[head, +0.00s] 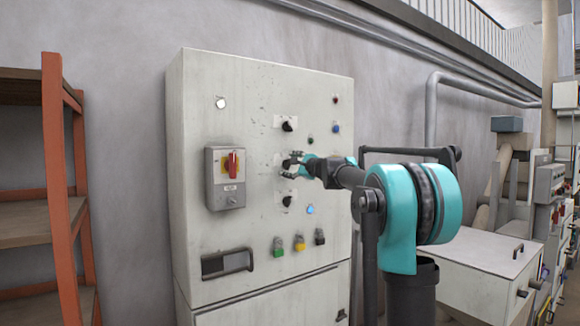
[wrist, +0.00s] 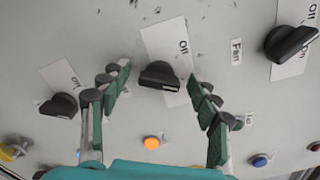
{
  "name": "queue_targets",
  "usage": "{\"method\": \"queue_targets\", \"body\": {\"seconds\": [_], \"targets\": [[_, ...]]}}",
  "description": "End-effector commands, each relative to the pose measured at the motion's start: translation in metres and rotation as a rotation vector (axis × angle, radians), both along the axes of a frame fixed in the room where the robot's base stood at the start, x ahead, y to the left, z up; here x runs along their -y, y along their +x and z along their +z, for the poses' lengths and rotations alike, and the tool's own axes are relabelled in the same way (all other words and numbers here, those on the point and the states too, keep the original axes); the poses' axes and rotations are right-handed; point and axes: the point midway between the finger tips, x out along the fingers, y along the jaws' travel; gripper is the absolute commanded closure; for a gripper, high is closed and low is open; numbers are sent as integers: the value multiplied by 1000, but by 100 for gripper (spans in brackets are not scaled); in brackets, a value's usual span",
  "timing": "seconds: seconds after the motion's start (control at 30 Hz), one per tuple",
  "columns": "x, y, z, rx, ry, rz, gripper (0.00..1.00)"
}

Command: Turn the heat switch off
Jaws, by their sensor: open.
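Three black rotary knobs sit in a column on the grey cabinet front (head: 235,100). My gripper (head: 297,166) is at the middle knob (head: 287,163), its arm reaching in from the right. In the wrist view, my open gripper (wrist: 158,82) has one finger on each side of this black knob (wrist: 158,75), apart from it as far as I can see. Its white plate (wrist: 166,42) reads "Off". A second knob (wrist: 60,106) is at left and a third (wrist: 290,43) at right, near a "Fan" label (wrist: 236,51). I cannot read which knob is heat.
A grey box with a red switch (head: 232,164) sticks out left of the knobs. Green, yellow and black buttons (head: 299,243) are below. An orange lamp (wrist: 152,143) and a blue button (wrist: 259,160) show near the fingers. An orange shelf rack (head: 55,160) stands at left.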

Motion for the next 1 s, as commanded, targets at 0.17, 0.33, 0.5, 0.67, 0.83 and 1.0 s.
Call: {"method": "queue_targets", "body": {"seconds": [0.17,0.33,0.5,0.67,0.83,1.0], "targets": [[0,0,0,0,0,0,49],[0,0,0,0,0,0,70],[0,0,0,0,0,0,88],[0,0,0,5,-9,0,88],[0,0,-1,28,-51,0,88],[0,-1,-1,78,-141,0,88]]}}
